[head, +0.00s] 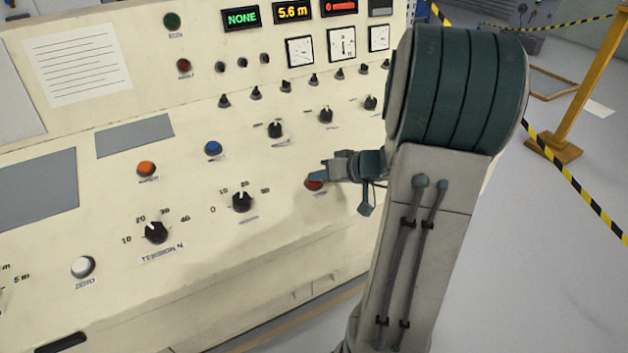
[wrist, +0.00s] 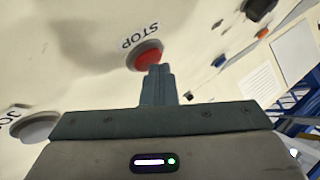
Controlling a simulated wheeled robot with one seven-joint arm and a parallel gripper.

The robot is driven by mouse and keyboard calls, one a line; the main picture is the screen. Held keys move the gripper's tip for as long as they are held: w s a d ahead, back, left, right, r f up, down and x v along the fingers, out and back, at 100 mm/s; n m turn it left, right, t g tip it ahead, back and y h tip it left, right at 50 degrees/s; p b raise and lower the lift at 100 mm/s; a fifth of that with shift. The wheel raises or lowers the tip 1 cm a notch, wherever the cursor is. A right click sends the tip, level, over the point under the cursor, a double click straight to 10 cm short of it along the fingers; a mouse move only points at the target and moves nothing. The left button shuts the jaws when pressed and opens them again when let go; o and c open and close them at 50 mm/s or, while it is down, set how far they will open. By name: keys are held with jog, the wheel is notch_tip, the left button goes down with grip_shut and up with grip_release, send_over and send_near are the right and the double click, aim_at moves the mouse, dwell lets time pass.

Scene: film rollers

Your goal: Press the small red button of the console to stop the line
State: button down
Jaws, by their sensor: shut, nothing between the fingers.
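The cream console (head: 110,230) fills the left and middle of the head view. Its small red button (head: 313,185) is on the sloped panel, partly hidden by my fingertips. My gripper (head: 318,177) is shut and empty, with its tips over the red button. In the wrist view the red button (wrist: 146,55) has the label STOP beside it, and my shut fingers (wrist: 155,72) overlap its near edge. I cannot tell whether the tips touch the button or how far it is pressed.
Nearby on the panel are a black knob (head: 242,201), a blue button (head: 213,148), an orange button (head: 146,169) and a white button (head: 83,266). A display reads NONE (head: 241,18). A yellow post (head: 585,85) with striped tape stands right, over open floor.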

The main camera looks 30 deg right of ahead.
dwell(0.3)
jog(key=shift+s+r, duration=0.2)
jog(key=shift+r, duration=0.6)
jog(key=r+p, duration=0.1)
jog(key=r, duration=0.1)
jog(key=s+r, duration=0.1)
jog(key=r, duration=0.2)
jog(key=shift+p, duration=0.35)
dwell(0.5)
